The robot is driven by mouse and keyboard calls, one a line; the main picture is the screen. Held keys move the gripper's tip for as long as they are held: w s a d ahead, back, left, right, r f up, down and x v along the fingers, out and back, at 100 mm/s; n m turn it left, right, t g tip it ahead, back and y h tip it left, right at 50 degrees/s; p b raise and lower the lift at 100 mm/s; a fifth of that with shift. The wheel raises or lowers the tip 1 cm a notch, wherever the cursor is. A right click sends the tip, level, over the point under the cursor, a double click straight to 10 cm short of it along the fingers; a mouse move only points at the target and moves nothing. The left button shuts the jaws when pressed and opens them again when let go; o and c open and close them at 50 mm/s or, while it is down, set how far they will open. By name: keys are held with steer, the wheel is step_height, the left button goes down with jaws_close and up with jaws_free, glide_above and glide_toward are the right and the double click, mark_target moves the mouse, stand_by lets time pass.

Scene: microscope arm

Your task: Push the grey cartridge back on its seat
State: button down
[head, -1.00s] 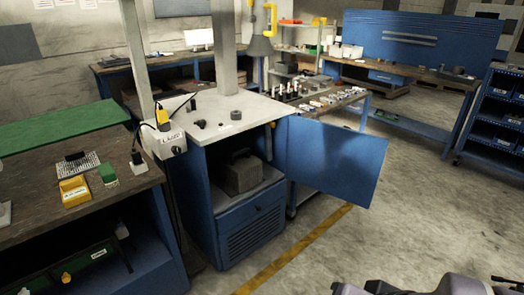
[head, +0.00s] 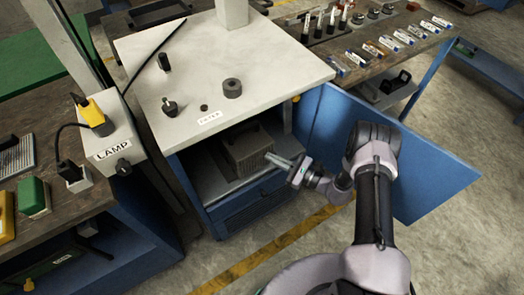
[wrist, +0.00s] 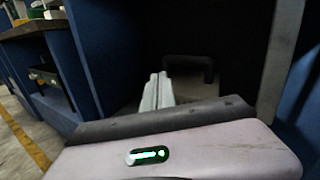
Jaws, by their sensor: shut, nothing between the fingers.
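The grey cartridge (head: 246,148) is a ribbed box inside the open blue cabinet (head: 232,215), on the shelf below the white top. My gripper (head: 271,157) is at the cabinet's opening, at the right front of the cartridge, pointing inward. Its fingers are shut and hold nothing. I cannot tell whether the fingertips touch the cartridge. In the wrist view my shut fingers (wrist: 158,90) point into the dark interior, and a dark handle (wrist: 190,60) shows just beyond them. The cartridge's seat cannot be made out.
The blue cabinet door (head: 400,160) stands open to the right, behind my arm. The white top (head: 200,75) carries a dark ring (head: 232,88) and small knobs. A LAMP box (head: 108,140) is on the left. A bench with vials (head: 385,42) is behind.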

mark_target(257, 163)
steer(key=s+d+f+m+t+h, duration=0.2)
steer(key=s+f+m+t+h, duration=0.15)
steer(key=f, duration=0.45)
steer(key=s+d+f+m+t+h, duration=0.2)
steer(key=s+f+m, duration=0.15)
steer(key=f, duration=0.35)
steer(key=b+x, duration=0.4)
steer(key=x, duration=0.9)
steer(key=shift+w+d+b, duration=0.1)
steer(key=shift+w+b, duration=0.05)
steer(key=shift+b, duration=0.25)
steer(key=shift+w+a+r, duration=0.1)
steer(key=shift+w+a, duration=0.2)
steer(key=shift+w, duration=0.2)
